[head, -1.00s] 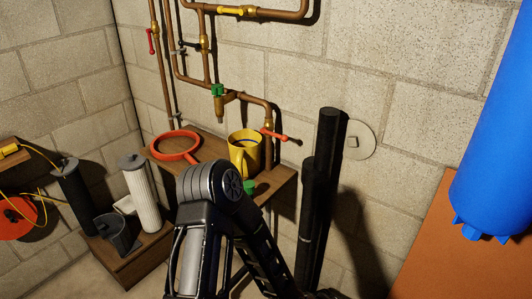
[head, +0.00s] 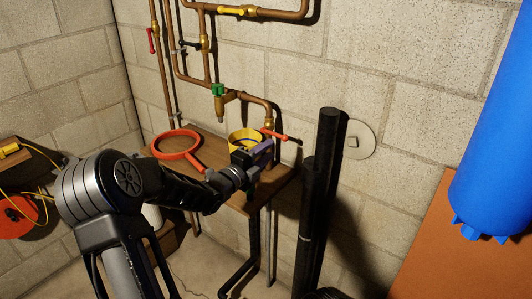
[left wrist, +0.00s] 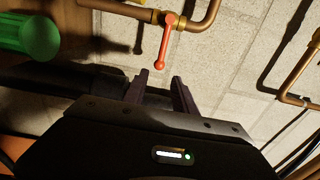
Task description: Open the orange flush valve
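The orange flush valve handle (head: 274,134) sits on a copper pipe against the block wall, just behind the yellow mug. In the left wrist view the orange handle (left wrist: 166,45) points toward the gap between my fingers. My left gripper (head: 262,150) is in front of the mug and close below the valve. In the wrist view my left gripper (left wrist: 160,76) is open and empty, its fingertips a little short of the handle's end. My right gripper is not in view.
The yellow mug (head: 238,136) stands partly behind my left gripper on the wooden shelf (head: 208,148). Black upright pipes (head: 322,200) stand to the right. A green ribbed object (left wrist: 38,37) shows in the wrist view.

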